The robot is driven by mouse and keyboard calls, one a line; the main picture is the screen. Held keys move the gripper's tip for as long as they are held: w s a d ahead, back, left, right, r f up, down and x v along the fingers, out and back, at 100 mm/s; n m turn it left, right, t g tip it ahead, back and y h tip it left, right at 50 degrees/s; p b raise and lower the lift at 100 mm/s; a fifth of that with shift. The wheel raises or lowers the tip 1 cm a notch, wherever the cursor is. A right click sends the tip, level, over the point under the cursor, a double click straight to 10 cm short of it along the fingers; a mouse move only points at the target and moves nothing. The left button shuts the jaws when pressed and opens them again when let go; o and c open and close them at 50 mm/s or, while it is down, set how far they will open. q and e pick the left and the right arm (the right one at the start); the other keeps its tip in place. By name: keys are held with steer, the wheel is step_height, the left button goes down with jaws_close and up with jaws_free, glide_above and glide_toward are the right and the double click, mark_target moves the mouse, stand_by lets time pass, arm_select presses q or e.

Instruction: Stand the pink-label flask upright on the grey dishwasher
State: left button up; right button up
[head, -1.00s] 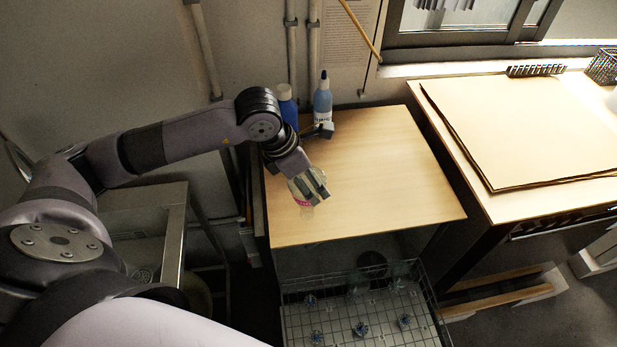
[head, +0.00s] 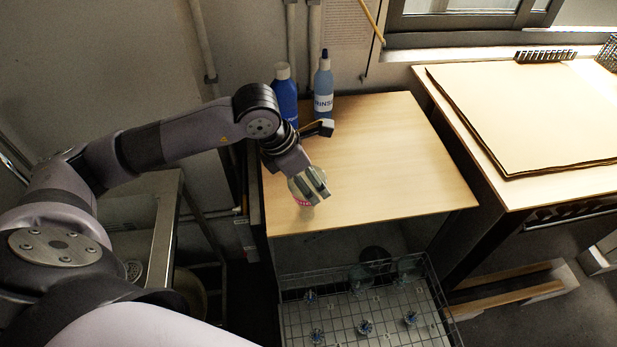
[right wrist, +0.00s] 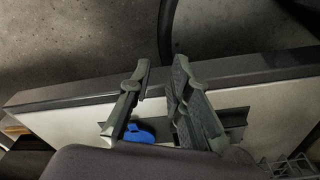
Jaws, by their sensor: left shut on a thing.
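The pink-label flask (head: 303,202) shows in the head view as a pale round body with a pink band, partly hidden by fingers. My left gripper (head: 318,192) is shut on it, over the front left part of the wooden top (head: 390,150). I cannot tell whether the flask touches this top or how far it tilts. Below the top is an open front with a pulled-out wire rack (head: 345,322), which looks like the dishwasher. My right gripper (right wrist: 158,85) is open and empty in the right wrist view, above a pale panel (right wrist: 65,122) with a grey edge.
A blue bottle (head: 286,100) and a rinse bottle (head: 323,92) stand at the top's back left. A counter with a large board (head: 530,115) stands at right, a metal sink unit (head: 150,235) at left. A blue item (right wrist: 138,132) lies below my right fingers.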

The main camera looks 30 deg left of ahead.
arm_select(q)
steer(key=shift+f+b, duration=0.25)
steer(key=shift+b, duration=0.1)
stand_by(0.6)
steer(key=o, duration=1.3)
steer(key=v, duration=1.2)
steer(key=shift+r, duration=0.1)
